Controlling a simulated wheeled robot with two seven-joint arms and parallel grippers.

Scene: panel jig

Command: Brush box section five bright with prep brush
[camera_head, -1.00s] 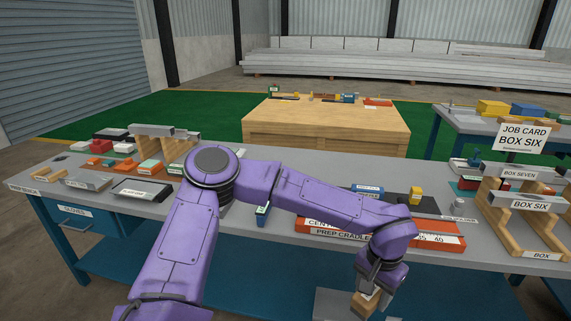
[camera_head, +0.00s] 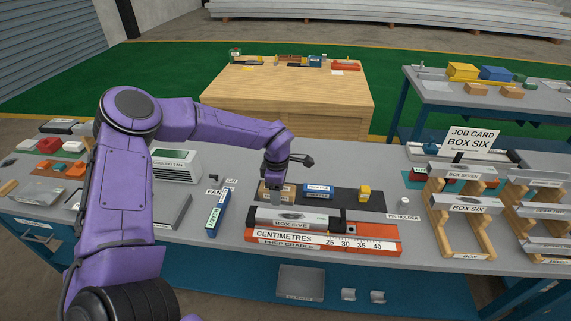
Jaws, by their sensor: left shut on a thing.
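Box section five (camera_head: 270,222) is a grey bar labelled BOX FIVE. It lies in the orange prep cradle (camera_head: 391,232), with a dark, dull patch on its top face. My left gripper (camera_head: 275,184) is just above and behind the bar's left half, pointing down. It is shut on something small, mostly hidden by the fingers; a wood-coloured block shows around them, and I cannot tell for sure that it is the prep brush. I cannot tell whether what it holds touches the bar. My right gripper is not in view.
Behind the cradle are a dark mat (camera_head: 345,201), a yellow block (camera_head: 364,192) and a pin holder (camera_head: 403,203). Wooden racks with bars, including box six (camera_head: 467,205), stand at the right.

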